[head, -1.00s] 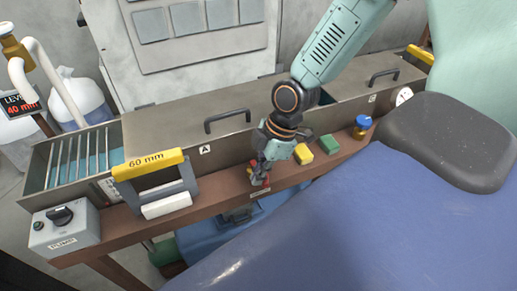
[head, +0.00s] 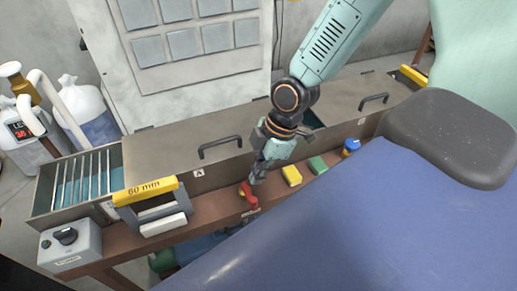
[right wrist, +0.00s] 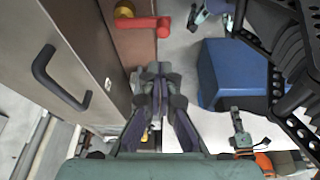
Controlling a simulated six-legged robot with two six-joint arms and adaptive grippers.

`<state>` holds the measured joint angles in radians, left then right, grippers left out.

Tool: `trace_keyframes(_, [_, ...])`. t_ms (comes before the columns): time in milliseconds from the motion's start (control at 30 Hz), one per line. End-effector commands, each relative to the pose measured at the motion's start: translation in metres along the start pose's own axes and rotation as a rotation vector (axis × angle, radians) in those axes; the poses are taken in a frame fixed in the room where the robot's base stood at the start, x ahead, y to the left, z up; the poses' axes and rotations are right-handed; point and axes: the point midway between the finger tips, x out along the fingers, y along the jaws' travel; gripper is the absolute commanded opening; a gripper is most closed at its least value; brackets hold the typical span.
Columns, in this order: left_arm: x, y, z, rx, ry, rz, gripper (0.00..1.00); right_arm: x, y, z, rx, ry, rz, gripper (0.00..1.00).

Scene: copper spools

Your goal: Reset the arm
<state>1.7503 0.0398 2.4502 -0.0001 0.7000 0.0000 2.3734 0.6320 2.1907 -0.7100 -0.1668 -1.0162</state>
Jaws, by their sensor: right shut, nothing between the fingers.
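My right arm reaches in from the upper right in the head view. Its gripper (head: 257,181) is shut and empty, pointing down close to a red handle (head: 249,195) on the brown bench ledge. In the right wrist view its fingers (right wrist: 160,72) are together with nothing between them. The red handle (right wrist: 140,22) lies apart from the fingertips there. I see no left gripper in the head view, and I cannot identify one for sure in the wrist view.
A long metal tank with lids and black handles (head: 220,147) runs behind the ledge. A yellow-topped "60 mm" frame (head: 147,191) and a switch box (head: 69,246) are left.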

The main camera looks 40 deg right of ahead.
Motion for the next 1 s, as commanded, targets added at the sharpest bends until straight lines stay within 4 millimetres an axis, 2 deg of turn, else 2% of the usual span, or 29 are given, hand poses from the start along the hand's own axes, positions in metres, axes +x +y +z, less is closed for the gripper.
trace_keyframes(33, [-0.006, 0.0, 0.0, 0.0, 0.0, 0.0, 0.36, -0.006, -0.001, -0.003, 0.0, 0.0, 0.0, 0.0])
trace_keyframes(133, [-0.008, 0.0, 0.0, 0.0, 0.0, 0.0, 0.36, -0.008, -0.001, -0.005, 0.0, -0.001, 0.0, 0.0])
trace_keyframes(733, [-0.005, 0.0, 0.0, 0.0, 0.0, 0.0, 0.36, -0.003, -0.003, -0.007, 0.006, -0.001, 0.0, 0.0])
trace_keyframes(867, [0.011, 0.0, 0.0, 0.0, 0.0, 0.0, 0.36, 0.021, -0.012, -0.001, 0.07, -0.007, -0.01, 0.0])
trace_keyframes(1000, [0.039, 0.0, 0.0, 0.0, 0.0, 0.0, 0.36, 0.066, -0.029, 0.01, 0.21, -0.021, -0.02, 0.0])
